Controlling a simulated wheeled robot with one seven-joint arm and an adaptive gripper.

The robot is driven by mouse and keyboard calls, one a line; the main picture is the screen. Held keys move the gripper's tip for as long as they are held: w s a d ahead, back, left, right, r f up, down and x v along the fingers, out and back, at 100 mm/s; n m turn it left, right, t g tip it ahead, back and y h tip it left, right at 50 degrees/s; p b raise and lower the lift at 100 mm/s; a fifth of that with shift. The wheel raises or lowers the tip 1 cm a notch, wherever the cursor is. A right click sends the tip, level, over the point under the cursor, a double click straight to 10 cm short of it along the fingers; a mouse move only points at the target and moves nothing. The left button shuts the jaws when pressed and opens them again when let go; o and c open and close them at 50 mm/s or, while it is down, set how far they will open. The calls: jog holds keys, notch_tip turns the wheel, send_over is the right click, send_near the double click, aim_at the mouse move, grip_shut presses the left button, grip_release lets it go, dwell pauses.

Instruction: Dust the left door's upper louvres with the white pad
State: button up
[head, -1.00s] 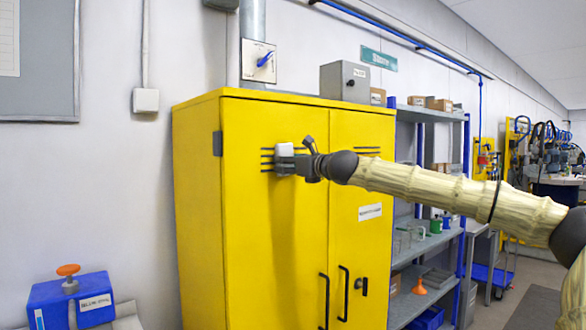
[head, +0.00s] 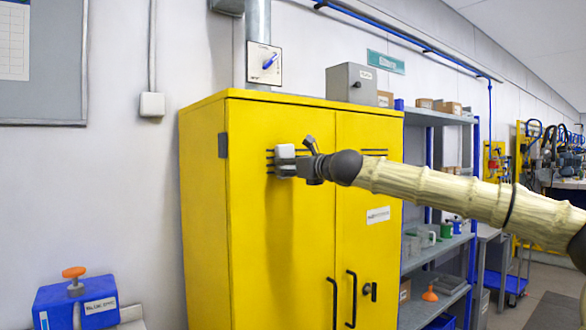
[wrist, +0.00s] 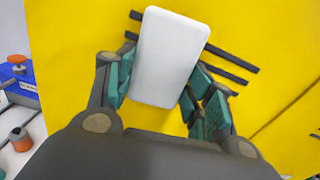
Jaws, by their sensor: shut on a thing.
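The tall yellow cabinet (head: 240,200) stands against the wall, with two doors. The left door's upper louvres (head: 270,160) are short dark horizontal slots; they also show in the wrist view (wrist: 225,62). My gripper (head: 290,164) is in front of these louvres, shut on the white pad (head: 285,152). In the wrist view the pad (wrist: 171,55) sits tilted between the finger pads and covers the middle of the slots. I cannot tell whether the pad touches the door. The right door's louvres (head: 374,152) show above my arm.
A grey box (head: 350,83) sits on top of the cabinet. Black handles (head: 350,300) are low on the doors. A shelf unit (head: 437,262) stands to the right. A blue box with an orange knob (head: 76,300) is at the lower left. Open air lies left of the cabinet.

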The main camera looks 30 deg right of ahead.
jog(key=s, duration=0.2)
jog(key=s+d, duration=0.1)
jog(key=s, duration=0.1)
jog(key=shift+f, duration=0.1)
dwell(0.4)
jog(key=s+p, duration=0.1)
jog(key=s, duration=0.2)
jog(key=shift+d, duration=0.1)
dwell(0.4)
